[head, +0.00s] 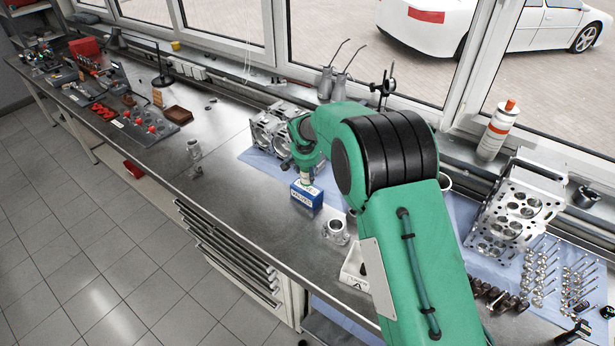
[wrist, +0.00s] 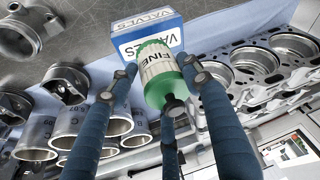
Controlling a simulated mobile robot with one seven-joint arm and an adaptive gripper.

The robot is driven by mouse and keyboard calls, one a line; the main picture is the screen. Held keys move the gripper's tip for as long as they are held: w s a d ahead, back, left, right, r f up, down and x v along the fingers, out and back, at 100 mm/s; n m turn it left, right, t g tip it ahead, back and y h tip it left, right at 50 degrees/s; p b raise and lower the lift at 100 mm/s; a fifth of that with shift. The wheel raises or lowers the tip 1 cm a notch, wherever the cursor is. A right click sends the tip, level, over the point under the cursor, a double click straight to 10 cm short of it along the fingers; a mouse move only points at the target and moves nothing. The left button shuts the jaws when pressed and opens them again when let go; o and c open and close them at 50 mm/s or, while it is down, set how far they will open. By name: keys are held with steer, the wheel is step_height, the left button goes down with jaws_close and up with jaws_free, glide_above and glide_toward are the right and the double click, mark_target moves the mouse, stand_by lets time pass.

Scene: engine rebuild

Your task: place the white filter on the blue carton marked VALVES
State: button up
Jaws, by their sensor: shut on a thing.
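The blue carton marked VALVES (head: 306,196) stands on the metal bench, left of my green arm. It also shows at the top of the wrist view (wrist: 146,34), with its white VALVES label readable. My gripper (head: 306,172) is over the carton. In the wrist view its blue fingers (wrist: 163,82) are closed around the filter (wrist: 155,66), which has a pale label reading FINE and a green end. In the head view only a small pale part of the filter (head: 306,181) shows below the gripper, at the carton's top. I cannot tell whether they touch.
An engine block (head: 268,132) stands behind the carton on a blue cloth. A metal piston (head: 336,232) and a white box (head: 351,270) lie in front, to the right. A cylinder head (head: 512,210) and several valves are further right. The bench left of the carton is mostly clear.

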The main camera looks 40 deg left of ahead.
mark_target(307, 176)
steer(key=shift+w+a+f, duration=0.2)
steer(key=shift+w, duration=0.05)
steer(key=shift+f, duration=1.6)
steer(key=shift+f, duration=0.2)
steer(key=o, duration=1.4)
steer(key=shift+r, duration=0.2)
steer(key=v, duration=1.2)
